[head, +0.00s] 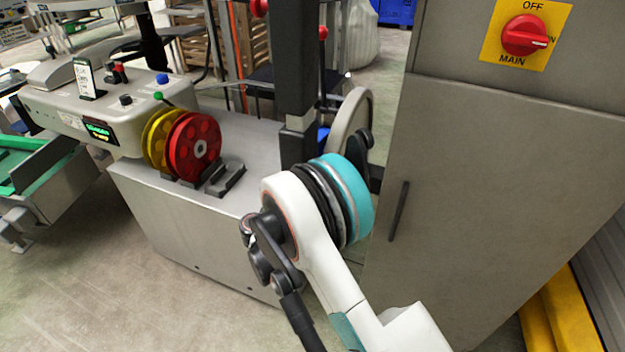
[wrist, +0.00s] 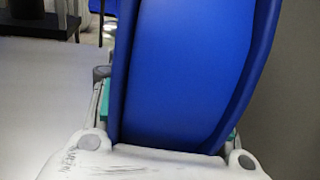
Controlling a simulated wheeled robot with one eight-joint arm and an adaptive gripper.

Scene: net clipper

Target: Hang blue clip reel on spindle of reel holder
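A large blue clip reel (wrist: 195,75) fills the middle of the wrist view, upright and close to the camera. My gripper (wrist: 165,112) has its pale body across the bottom, with greenish finger parts at both sides of the reel. It appears shut on the reel; the fingertips are hidden behind it. In the head view my arm covers the gripper, and only a small blue patch (head: 323,138) shows behind it, likely the reel. A pale grey disc (head: 347,122) stands just beyond, partly hidden. I cannot tell if it belongs to the reel holder, and the spindle is not clearly visible.
A red reel (head: 180,150) and a yellow reel (head: 153,133) stand upright at the left by the clipper machine (head: 60,105). A grey cabinet (head: 490,190) with a red main switch (head: 525,36) rises close on the right. The grey metal box top (head: 245,135) has bare room.

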